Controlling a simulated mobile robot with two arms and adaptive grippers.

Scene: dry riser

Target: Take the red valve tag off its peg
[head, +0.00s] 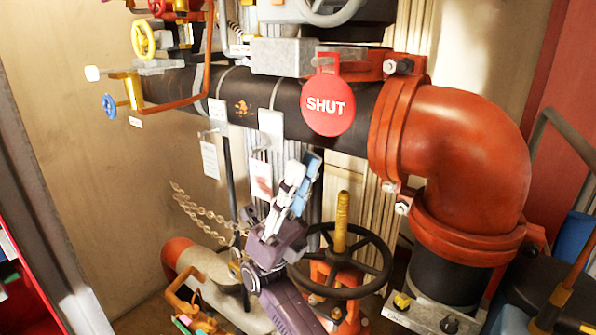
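The red valve tag (327,105) is a round disc marked SHUT. It hangs in front of the dark horizontal pipe, its narrow top at a small grey peg (322,60). My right gripper (306,163) is below and slightly left of the tag, pointing up, apart from it. Its white and light-blue fingers overlap from this angle, so I cannot tell whether they are open or shut. I see nothing held between them. My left gripper is out of view.
A black handwheel (375,262) with a yellow stem stands right of my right gripper. A red pipe elbow (462,150) is to the right. White paper tags (210,159) and a chain (205,217) hang on the left.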

